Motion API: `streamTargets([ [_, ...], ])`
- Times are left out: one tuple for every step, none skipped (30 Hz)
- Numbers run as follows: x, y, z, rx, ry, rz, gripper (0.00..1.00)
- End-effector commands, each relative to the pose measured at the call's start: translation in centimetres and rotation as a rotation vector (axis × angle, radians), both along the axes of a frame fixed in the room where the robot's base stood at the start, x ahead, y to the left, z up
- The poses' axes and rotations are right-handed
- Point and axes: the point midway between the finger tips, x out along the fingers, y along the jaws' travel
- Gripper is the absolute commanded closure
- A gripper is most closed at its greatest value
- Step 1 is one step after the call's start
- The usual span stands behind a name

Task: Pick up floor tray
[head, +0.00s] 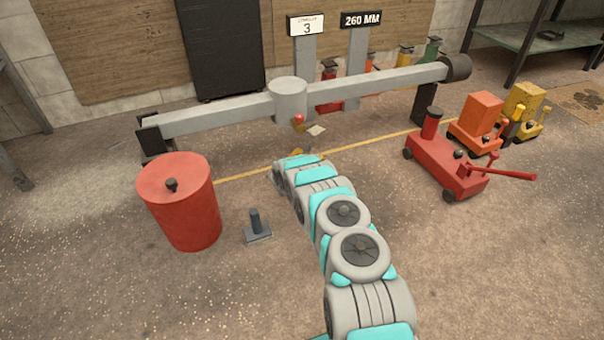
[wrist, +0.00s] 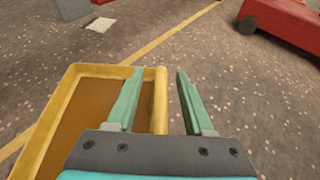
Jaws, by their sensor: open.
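The floor tray (wrist: 100,70) is a yellow, shallow, rectangular tray with a brown inside, lying on the floor in the left half of the wrist view. In the head view my arm hides nearly all of it; only a small yellow bit (head: 297,153) shows past the arm. My gripper (wrist: 160,72) is open and empty. In the wrist view its left finger shows over the tray's inside and its right finger outside, with the right rim between them. I cannot tell the height of the fingertips above the rim. The tray's near end is hidden behind the gripper.
A red drum (head: 186,215) and a small grey block with a post (head: 257,232) stand left of my arm. A red wheeled jack (head: 445,165) stands to the right. A grey beam (head: 370,85) spans behind.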

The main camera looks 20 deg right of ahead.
Motion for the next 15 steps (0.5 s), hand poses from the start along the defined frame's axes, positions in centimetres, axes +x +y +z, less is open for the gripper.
streamTargets([
  [0.1, -0.21, -0.25, 0.0, 0.001, 0.0, 0.48],
  [0.14, -0.31, -0.29, 0.0, 0.002, -0.001, 0.48],
  [0.2, -0.4, -0.3, 0.0, 0.002, -0.001, 0.48],
  [0.22, -0.43, -0.29, 0.0, 0.002, -0.001, 0.48],
  [0.23, -0.44, -0.29, 0.0, 0.002, -0.001, 0.48],
  [0.24, -0.44, -0.25, 0.0, 0.002, -0.001, 0.48],
  [0.25, -0.43, -0.23, 0.0, 0.001, 0.0, 0.48],
  [0.25, -0.42, -0.21, 0.0, 0.001, 0.0, 0.48],
  [0.25, -0.42, -0.2, -0.001, 0.001, 0.0, 0.48],
  [0.26, -0.41, -0.2, -0.001, 0.001, 0.0, 0.49],
  [0.26, -0.43, -0.18, -0.001, 0.001, 0.0, 0.53],
  [0.25, -0.41, -0.2, -0.001, 0.001, 0.0, 0.57],
  [0.25, -0.42, -0.18, -0.001, 0.001, 0.0, 0.6],
  [0.26, -0.41, -0.18, -0.001, 0.001, 0.0, 0.64],
  [0.26, -0.42, -0.17, -0.001, 0.001, 0.0, 0.68],
])
